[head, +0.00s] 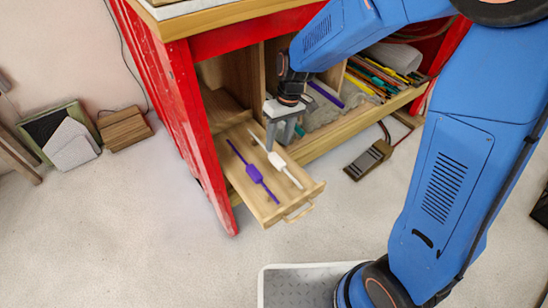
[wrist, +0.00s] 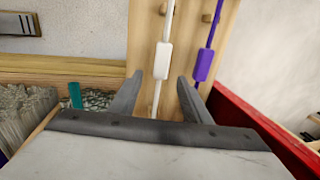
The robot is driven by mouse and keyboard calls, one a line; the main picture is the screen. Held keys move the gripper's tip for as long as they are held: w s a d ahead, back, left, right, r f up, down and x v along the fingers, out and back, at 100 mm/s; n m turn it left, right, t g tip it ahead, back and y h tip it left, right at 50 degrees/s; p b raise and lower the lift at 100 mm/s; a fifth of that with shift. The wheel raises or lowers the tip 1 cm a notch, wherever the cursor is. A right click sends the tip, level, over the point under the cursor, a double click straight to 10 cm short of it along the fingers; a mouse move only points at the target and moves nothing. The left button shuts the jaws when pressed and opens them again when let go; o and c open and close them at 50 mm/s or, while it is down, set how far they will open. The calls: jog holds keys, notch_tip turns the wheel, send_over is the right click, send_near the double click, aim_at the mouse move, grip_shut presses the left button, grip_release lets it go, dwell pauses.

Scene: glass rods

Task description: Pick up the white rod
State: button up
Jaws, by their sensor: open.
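The white rod (head: 276,160), with a thicker block on it, lies in the open wooden drawer (head: 308,190). A purple rod (head: 254,173) with a similar block lies to its left in the head view. In the wrist view the white rod (wrist: 163,60) runs between the fingers, and the purple rod (wrist: 203,65) is to its right. My gripper (head: 272,138) is above the back part of the drawer, near the far end of the white rod. It also shows in the wrist view (wrist: 155,92), open and empty, its fingers on either side of the white rod's line.
The red bench leg (head: 190,125) stands left of the drawer. To the right, an open compartment holds coloured rods (head: 375,77) and another purple rod (head: 326,94). A foot pedal (head: 369,159) is on the floor.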

aim_at(274, 155)
jog(key=shift+s+a+f, duration=0.1)
jog(key=shift+a+f, duration=0.1)
jog(key=shift+f, duration=0.7)
jog(key=shift+s+a+f, duration=0.1)
jog(key=shift+a+f, duration=0.05)
jog(key=shift+f, duration=0.75)
jog(key=shift+a+f, duration=0.2)
jog(key=shift+f, duration=0.7)
grip_shut()
